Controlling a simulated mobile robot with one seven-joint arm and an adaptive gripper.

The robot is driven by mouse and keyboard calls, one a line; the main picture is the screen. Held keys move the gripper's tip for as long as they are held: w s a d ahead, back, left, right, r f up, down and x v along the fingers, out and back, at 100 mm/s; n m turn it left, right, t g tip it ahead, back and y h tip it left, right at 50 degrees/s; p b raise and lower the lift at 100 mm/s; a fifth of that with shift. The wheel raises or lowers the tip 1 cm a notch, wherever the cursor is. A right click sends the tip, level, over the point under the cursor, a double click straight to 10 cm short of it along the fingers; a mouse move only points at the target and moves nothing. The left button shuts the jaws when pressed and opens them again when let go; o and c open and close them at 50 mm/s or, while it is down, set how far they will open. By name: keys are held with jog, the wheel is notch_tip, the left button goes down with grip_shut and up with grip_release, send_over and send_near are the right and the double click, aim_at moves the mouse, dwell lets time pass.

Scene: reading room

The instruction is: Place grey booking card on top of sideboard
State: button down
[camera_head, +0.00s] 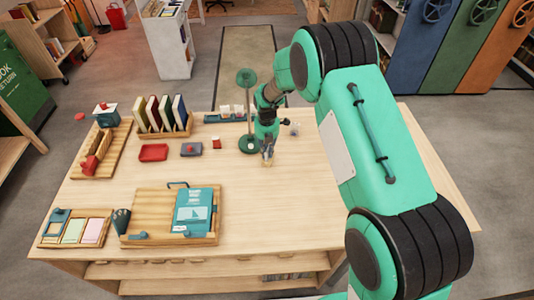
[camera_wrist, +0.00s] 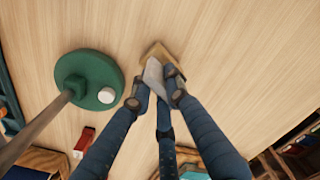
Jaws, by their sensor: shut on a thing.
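My gripper (camera_head: 267,160) is low over the pale wooden table, right of the green lamp's base. In the wrist view my gripper (camera_wrist: 157,92) has its dark blue fingers closed around a small grey piece (camera_wrist: 153,73), which looks like the grey booking card. The fingers cover part of it. A small tan wooden piece (camera_wrist: 158,50) shows just beyond the fingertips, at the card's end; whether it touches the card is unclear. I cannot tell for sure which furniture is the sideboard.
The green lamp (camera_head: 247,143) stands close left of my gripper; its round base (camera_wrist: 91,66) is near in the wrist view. A book rack (camera_head: 163,133), red tray (camera_head: 153,152) and wooden board (camera_head: 150,205) lie left. The table's right side (camera_head: 425,185) is bare.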

jog(key=shift+f, duration=0.15)
jog(key=c, duration=1.7)
grip_release()
notch_tip(320, 180, up, 12)
jog(key=shift+r+p, duration=0.1)
jog(key=shift+p, duration=0.85)
